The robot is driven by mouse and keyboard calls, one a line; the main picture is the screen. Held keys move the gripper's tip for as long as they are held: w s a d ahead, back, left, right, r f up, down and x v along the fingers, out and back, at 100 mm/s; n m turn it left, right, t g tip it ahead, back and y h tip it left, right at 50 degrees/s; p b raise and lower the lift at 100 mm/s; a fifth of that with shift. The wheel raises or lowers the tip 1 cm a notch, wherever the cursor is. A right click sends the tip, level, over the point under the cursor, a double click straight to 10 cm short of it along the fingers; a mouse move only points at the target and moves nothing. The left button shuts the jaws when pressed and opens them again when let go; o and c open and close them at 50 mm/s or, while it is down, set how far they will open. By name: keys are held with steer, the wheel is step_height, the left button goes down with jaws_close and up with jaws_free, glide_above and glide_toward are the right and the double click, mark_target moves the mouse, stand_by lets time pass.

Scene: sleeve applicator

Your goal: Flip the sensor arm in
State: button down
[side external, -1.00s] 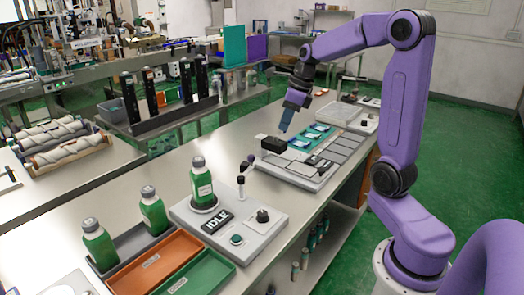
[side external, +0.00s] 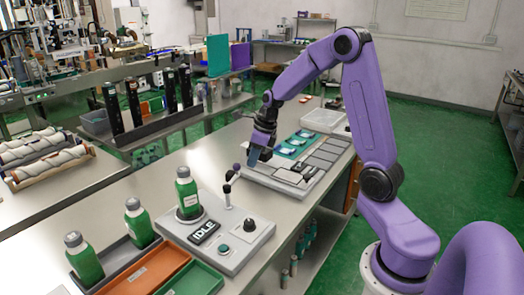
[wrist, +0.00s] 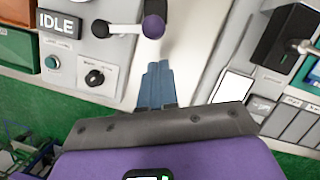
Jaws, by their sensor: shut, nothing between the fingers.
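The sensor arm (side external: 228,186) stands on a short post at the back of the light grey applicator station (side external: 240,257), with a purple ball at its end. In the wrist view the sensor arm (wrist: 125,29) lies across the picture, its purple ball (wrist: 154,26) just beyond my fingertips. A green bottle (side external: 187,197) with a grey cap stands upright on the station. The display (side external: 204,232) reads IDLE. My gripper (side external: 254,158) is shut and empty, with blue fingers pointing down, right of the ball. Its fingers (wrist: 157,75) appear apart from the ball.
A grey fixture with teal and grey plates (side external: 320,160) lies right of my gripper. A black box (wrist: 281,38) stands on it. Two green bottles, an orange tray (side external: 146,273) and a green tray (side external: 192,280) are at the front.

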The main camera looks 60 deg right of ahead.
mark_target(239, 164)
steer(key=shift+w+a+f, duration=0.1)
steer(key=shift+w+a, duration=0.1)
steer(key=shift+w, duration=0.25)
steer(key=shift+w+a+f, duration=0.1)
steer(key=shift+w+a, duration=0.1)
steer(key=shift+w, duration=0.25)
steer(key=shift+w, duration=0.15)
steer(key=w+n, duration=0.1)
steer(key=n, duration=0.1)
steer(key=w+n+y, duration=0.1)
steer(key=shift+w+a+n+g, duration=0.1)
steer(key=shift+w+n+g, duration=0.2)
steer(key=shift+w+n, duration=0.1)
steer(key=w+n, duration=0.1)
steer(key=w+a+n, duration=0.1)
steer(key=n, duration=0.1)
steer(key=shift+w+n+g+y, duration=0.25)
steer(key=shift+n+g+y, duration=0.05)
steer(key=shift+g, duration=0.1)
steer(key=shift+w+a+n+g, duration=0.4)
steer(key=shift+w+a+n, duration=0.3)
steer(key=shift+n, duration=0.65)
steer(key=shift+w+a+n+g, duration=0.5)
steer(key=shift+a+n, duration=0.35)
steer(key=shift+n, duration=0.55)
steer(key=shift+w+a+n+g, duration=0.3)
steer(key=shift+w+a+n, duration=0.45)
steer(key=shift+n, duration=0.6)
steer(key=shift+a, duration=0.15)
